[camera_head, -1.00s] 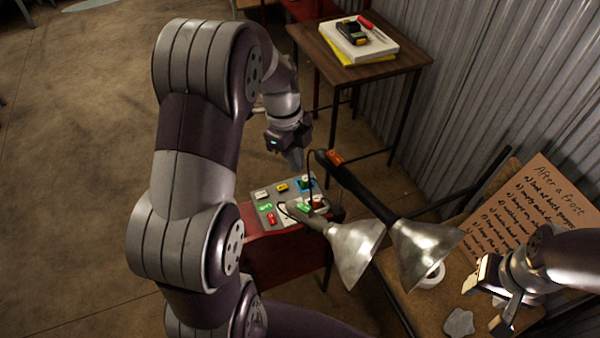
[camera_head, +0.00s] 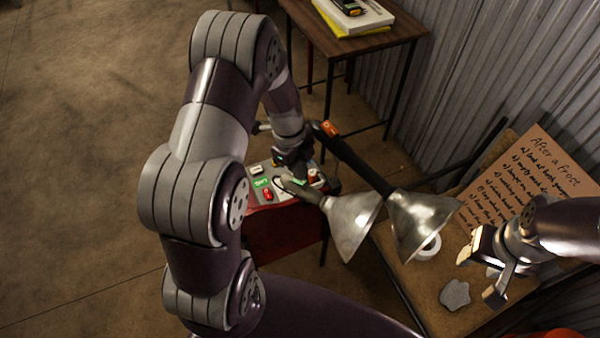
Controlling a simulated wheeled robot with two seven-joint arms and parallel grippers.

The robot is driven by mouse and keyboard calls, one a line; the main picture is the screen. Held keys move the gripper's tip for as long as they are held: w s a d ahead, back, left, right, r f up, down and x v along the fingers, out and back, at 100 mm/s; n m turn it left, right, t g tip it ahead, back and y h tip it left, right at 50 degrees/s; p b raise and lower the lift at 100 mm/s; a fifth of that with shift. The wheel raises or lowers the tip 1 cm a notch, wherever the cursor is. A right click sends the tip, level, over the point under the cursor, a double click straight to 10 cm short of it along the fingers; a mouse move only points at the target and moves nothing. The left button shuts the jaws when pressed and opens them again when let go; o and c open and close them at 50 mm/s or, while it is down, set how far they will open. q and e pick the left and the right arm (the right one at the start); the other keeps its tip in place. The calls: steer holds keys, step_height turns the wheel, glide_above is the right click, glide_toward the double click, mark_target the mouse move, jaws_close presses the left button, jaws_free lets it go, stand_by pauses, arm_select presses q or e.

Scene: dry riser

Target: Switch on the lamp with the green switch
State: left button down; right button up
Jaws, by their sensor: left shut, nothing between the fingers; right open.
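A small panel (camera_head: 256,196) with several coloured switches lies on a red stand. A green piece (camera_head: 300,181) shows near the panel's right part, and a green label or switch (camera_head: 261,183) sits further left; I cannot tell for sure which is the switch. My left gripper (camera_head: 299,173) is shut and empty, low over the panel close to the right green piece, partly covering it. I cannot tell whether it touches. Two lamps have metal shades, one at left (camera_head: 350,222) and one at right (camera_head: 420,218); neither is clearly lit. My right gripper (camera_head: 481,274) is open and empty, over the bench.
A red switch (camera_head: 267,195) is on the panel. The bench (camera_head: 425,290) holds a white roll (camera_head: 428,248), a grey flat piece (camera_head: 455,295) and a handwritten board (camera_head: 530,175). A wooden side table (camera_head: 385,38) stands behind. The black lamp arm (camera_head: 360,165) runs close beside my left gripper.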

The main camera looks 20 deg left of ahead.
arm_select(q)
steer(key=shift+d+f, duration=0.2)
steer(key=shift+f, duration=0.7)
